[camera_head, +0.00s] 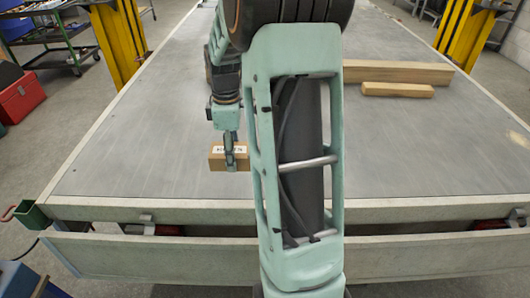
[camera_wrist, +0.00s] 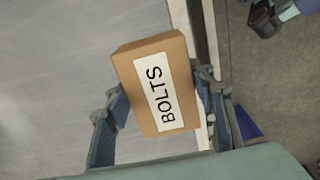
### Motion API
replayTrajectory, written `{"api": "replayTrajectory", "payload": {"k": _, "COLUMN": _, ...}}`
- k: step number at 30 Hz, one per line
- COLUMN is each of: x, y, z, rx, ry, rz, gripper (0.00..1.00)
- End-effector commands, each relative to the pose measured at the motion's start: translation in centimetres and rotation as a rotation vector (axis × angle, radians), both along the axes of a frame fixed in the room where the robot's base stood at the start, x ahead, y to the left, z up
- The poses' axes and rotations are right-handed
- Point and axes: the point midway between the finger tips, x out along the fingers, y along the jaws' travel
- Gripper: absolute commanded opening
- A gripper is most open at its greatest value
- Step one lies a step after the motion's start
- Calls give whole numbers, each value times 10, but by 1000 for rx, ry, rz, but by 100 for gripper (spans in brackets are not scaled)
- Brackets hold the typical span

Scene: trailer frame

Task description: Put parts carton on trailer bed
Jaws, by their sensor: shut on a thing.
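The parts carton (camera_head: 217,159) is a small brown box with a white label. In the wrist view the carton (camera_wrist: 183,77) shows the word BOLTS on that label. My gripper (camera_head: 230,150) is shut on the carton, with one finger on each side of it in the wrist view (camera_wrist: 160,105). The trailer bed (camera_head: 150,160) is a wide grey flat surface with pale edges. The carton appears over the near left part of the bed in the head view. I cannot tell whether it touches the bed. My arm hides part of the bed's middle.
A long wooden beam (camera_head: 405,72) and a shorter wooden block (camera_head: 398,90) lie on the bed at the right. Yellow posts (camera_head: 122,45) stand beside the bed. A red toolbox (camera_head: 18,97) is on the floor at left. The bed's left part is clear.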

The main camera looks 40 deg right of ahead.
Motion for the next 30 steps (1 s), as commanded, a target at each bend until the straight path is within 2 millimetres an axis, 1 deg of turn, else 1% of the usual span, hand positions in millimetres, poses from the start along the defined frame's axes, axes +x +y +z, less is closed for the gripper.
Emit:
{"api": "replayTrajectory", "payload": {"k": 1, "x": 7, "y": -12, "z": -7, "rx": 1, "ry": 1, "rz": -4, "gripper": 11}}
{"api": "replayTrajectory", "payload": {"k": 6, "x": 28, "y": -45, "z": -25, "rx": 0, "ry": 0, "rz": -4, "gripper": 11}}
{"api": "replayTrajectory", "payload": {"k": 8, "x": 36, "y": -57, "z": -32, "rx": 0, "ry": 0, "rz": -4, "gripper": 11}}
{"api": "replayTrajectory", "payload": {"k": 10, "x": 41, "y": -66, "z": -46, "rx": 2, "ry": 2, "rz": -2, "gripper": 11}}
{"api": "replayTrajectory", "payload": {"k": 13, "x": 49, "y": -78, "z": -62, "rx": 1, "ry": 2, "rz": -3, "gripper": 11}}
{"api": "replayTrajectory", "payload": {"k": 16, "x": 55, "y": -86, "z": -73, "rx": 1, "ry": 1, "rz": -2, "gripper": 11}}
{"api": "replayTrajectory", "payload": {"k": 23, "x": 60, "y": -95, "z": -84, "rx": -1, "ry": -1, "rz": -1, "gripper": 11}}
{"api": "replayTrajectory", "payload": {"k": 25, "x": 63, "y": -99, "z": -91, "rx": 0, "ry": 0, "rz": -2, "gripper": 11}}
{"api": "replayTrajectory", "payload": {"k": 27, "x": 62, "y": -98, "z": -104, "rx": 1, "ry": 3, "rz": -1, "gripper": 11}}
{"api": "replayTrajectory", "payload": {"k": 30, "x": 62, "y": -98, "z": -117, "rx": 0, "ry": 1, "rz": -1, "gripper": 11}}
